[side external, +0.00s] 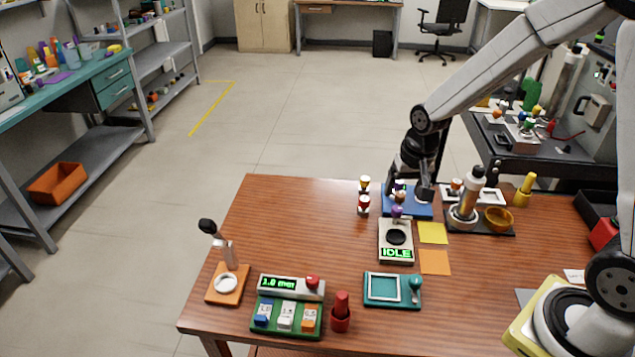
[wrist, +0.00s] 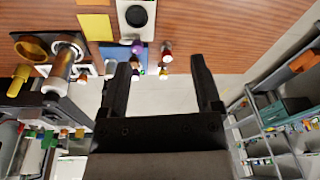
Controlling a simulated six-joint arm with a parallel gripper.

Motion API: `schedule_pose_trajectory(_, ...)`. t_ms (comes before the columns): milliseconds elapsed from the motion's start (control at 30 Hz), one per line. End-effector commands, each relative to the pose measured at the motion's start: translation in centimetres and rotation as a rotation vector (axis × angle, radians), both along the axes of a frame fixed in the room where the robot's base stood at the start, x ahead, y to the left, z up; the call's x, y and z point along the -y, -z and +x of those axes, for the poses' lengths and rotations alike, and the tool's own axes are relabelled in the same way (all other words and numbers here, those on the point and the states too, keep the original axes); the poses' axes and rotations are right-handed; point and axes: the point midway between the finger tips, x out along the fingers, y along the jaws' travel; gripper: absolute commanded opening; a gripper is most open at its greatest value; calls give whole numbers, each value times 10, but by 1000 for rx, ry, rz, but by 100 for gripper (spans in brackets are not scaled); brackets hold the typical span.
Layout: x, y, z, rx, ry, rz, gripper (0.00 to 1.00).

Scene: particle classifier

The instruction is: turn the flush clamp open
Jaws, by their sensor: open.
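No part is plainly marked as the flush clamp, and I cannot tell its state. The bottle also shows at upper left in the wrist view (wrist: 62,68). My gripper (side external: 412,186) is left of the bottle, over the back table edge near a blue rack (side external: 418,210).
Small vials with coloured caps (side external: 363,195) stand left of the rack. An IDLE device (side external: 396,255), yellow and orange squares (side external: 433,262), a teal tray (side external: 381,303), a control box (side external: 290,318) and a black-knobbed lever stand (side external: 228,283) occupy the table. Its back left is clear.

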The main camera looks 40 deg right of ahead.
Motion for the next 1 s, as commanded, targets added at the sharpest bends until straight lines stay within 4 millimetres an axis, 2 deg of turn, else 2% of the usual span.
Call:
schedule_pose_trajectory(33,9,5,12,-8,68,9,82)
schedule_pose_trajectory(200,37,18,46,-32,295,38,82)
schedule_pose_trajectory(500,93,51,94,-73,699,82,82)
schedule_pose_trajectory(800,152,93,123,-107,1093,112,82)
schedule_pose_trajectory(1000,178,113,129,-120,1269,122,82)
